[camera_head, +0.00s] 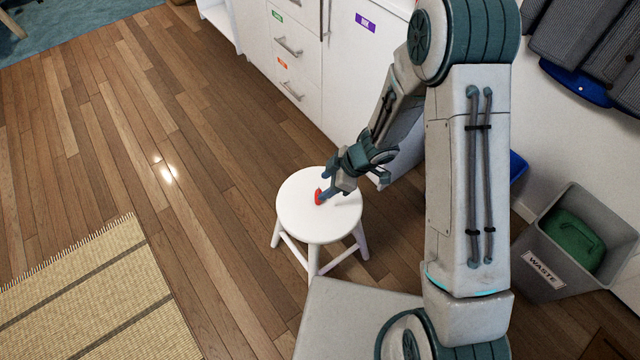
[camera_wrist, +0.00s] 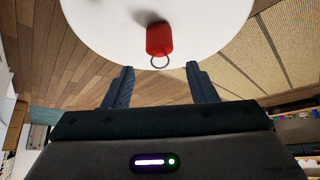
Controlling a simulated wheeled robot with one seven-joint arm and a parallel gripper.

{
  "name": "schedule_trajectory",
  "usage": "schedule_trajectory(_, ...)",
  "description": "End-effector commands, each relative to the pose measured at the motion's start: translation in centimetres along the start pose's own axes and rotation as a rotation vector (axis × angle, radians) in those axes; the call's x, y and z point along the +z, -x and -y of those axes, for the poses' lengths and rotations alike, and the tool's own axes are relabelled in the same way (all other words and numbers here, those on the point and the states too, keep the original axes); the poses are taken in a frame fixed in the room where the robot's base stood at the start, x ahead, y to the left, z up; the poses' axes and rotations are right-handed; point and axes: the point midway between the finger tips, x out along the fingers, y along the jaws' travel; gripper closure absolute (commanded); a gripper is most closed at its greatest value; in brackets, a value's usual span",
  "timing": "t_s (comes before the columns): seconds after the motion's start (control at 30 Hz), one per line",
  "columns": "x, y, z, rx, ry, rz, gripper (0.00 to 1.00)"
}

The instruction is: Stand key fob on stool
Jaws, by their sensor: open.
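The white round stool (camera_head: 310,222) stands on the wood floor, left of my arm. The red key fob (camera_head: 318,197) is on the stool's seat near its middle. In the wrist view the key fob (camera_wrist: 159,39) shows with its metal ring on the side toward my gripper, and it casts a shadow on the white seat (camera_wrist: 100,25). My gripper (camera_head: 330,186) is at the stool, right by the fob. In the wrist view its fingers (camera_wrist: 163,82) are apart with nothing between them, and the fob lies beyond the fingertips.
White drawers (camera_head: 290,60) stand behind the stool. A grey waste bin (camera_head: 545,275) with a green thing inside stands at the right. A woven mat (camera_head: 95,300) lies at the lower left. The wood floor left of the stool is clear.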

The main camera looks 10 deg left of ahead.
Motion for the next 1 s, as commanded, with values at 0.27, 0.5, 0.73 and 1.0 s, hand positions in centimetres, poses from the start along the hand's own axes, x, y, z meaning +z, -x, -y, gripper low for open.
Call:
schedule_trajectory(0.27, -0.2, 6.0, -0.1, 0.001, -0.001, 0.0, 0.48)
schedule_trajectory(0.5, 0.0, 7.6, 0.0, -0.001, -0.002, 0.0, 0.48)
schedule_trajectory(0.73, 0.0, 8.2, -0.7, 0.036, -0.013, 0.008, 0.48)
schedule_trajectory(1.0, 2.1, 18.1, -7.1, 0.466, -0.238, 0.151, 0.48)
